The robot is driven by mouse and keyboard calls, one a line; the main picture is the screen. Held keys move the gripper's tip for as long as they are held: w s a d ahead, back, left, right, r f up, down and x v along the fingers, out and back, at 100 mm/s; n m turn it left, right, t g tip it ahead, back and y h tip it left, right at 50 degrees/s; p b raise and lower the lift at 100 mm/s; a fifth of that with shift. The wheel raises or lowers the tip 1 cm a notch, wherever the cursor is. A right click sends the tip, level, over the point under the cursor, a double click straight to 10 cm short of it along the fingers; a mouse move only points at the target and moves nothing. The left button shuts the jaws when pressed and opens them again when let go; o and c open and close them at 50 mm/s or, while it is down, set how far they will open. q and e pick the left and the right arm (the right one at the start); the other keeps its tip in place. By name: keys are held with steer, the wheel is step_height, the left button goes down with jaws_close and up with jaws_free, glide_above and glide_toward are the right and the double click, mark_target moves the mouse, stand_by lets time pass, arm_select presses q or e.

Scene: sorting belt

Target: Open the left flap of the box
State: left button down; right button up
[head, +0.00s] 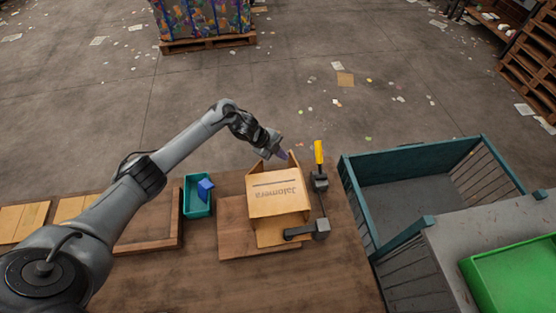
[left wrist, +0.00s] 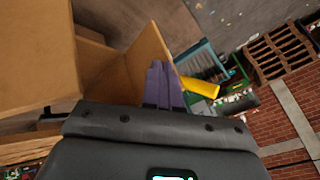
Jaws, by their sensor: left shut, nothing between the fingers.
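The cardboard box (head: 268,207), with upside-down lettering on the face I see, sits on a brown board in the head view. Cardboard panels rise at its far side, near my left gripper (head: 283,154). In the left wrist view, my left gripper's purple fingers (left wrist: 163,86) are together and empty, beside an upright tilted cardboard flap (left wrist: 149,58). I cannot tell whether they touch it. A larger cardboard face (left wrist: 35,50) fills the left of that view. My right gripper is not in view.
Black clamps (head: 319,182), one with a yellow handle (head: 319,152), stand right of the box. A teal bin (head: 196,207) holding a blue item (head: 205,188) is to the left. A large teal-rimmed crate (head: 353,190) stands at the right. Bare table (head: 240,285) lies in front.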

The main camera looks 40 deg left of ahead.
arm_select(q)
steer(key=shift+w+d+b, duration=0.2)
steer(key=shift+w+b, duration=0.2)
steer(key=shift+w, duration=0.35)
steer(key=shift+s+d, duration=0.1)
stand_by(0.3)
steer(key=shift+s+d+r+p, duration=0.1)
steer(key=shift+s+d+p, duration=0.1)
steer(key=shift+s+p, duration=0.65)
